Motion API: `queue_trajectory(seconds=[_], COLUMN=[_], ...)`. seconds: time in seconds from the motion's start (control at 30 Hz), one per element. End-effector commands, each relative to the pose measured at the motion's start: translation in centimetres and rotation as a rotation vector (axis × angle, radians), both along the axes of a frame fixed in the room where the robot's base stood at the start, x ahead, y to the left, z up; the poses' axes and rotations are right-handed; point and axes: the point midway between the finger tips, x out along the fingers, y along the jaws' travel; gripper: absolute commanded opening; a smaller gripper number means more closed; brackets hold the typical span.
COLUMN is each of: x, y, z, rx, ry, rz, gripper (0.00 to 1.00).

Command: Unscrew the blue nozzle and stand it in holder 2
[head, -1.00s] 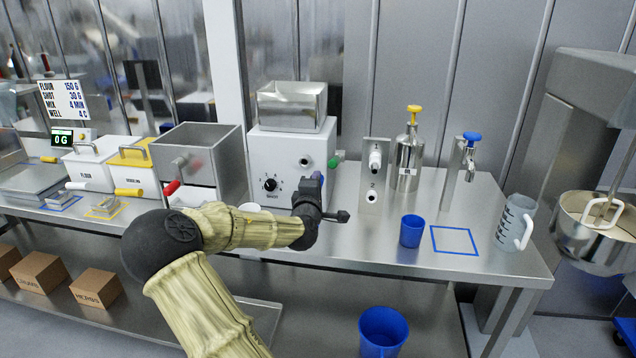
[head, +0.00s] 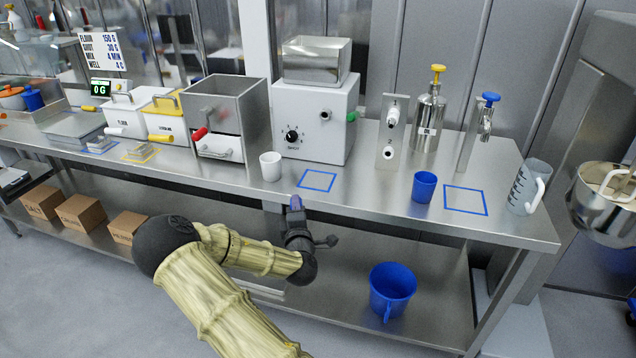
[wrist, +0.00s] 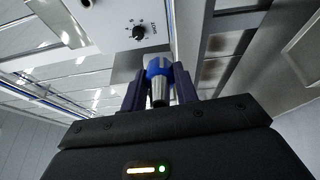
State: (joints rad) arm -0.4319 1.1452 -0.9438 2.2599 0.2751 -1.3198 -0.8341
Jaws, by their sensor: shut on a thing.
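My gripper (wrist: 158,88) is shut on the blue nozzle (wrist: 157,68), which has a blue collar and a metallic tip. In the head view my gripper (head: 296,206) is in front of the bench's front edge, clear of the white machine (head: 312,118). The nozzle is only a small blue patch there. The machine has a dial and a bare round port on its front. An upright metal plate (head: 402,125) right of it carries two pale fittings, one above the other. The lower fitting (head: 389,153) is at the mark 2 seen earlier.
A white cup (head: 270,166) stands near the bench edge, left of an empty blue square (head: 318,180). A blue cup (head: 424,187), a steel pump bottle (head: 428,124) and a tap (head: 487,118) are to the right. A blue bucket (head: 393,290) is below.

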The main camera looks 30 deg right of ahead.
Motion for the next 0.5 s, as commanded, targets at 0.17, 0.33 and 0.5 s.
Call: queue_trajectory(seconds=[0.17,0.33,0.5], x=[0.1,-0.2,-0.8], y=[6.3,12.0,17.2], z=[-6.4,-12.1,-17.6], rx=[-0.003,-0.004,0.000], ry=[0.013,0.012,0.011], rz=[0.149,0.286,0.408], gripper=[0.02,0.02,0.02])
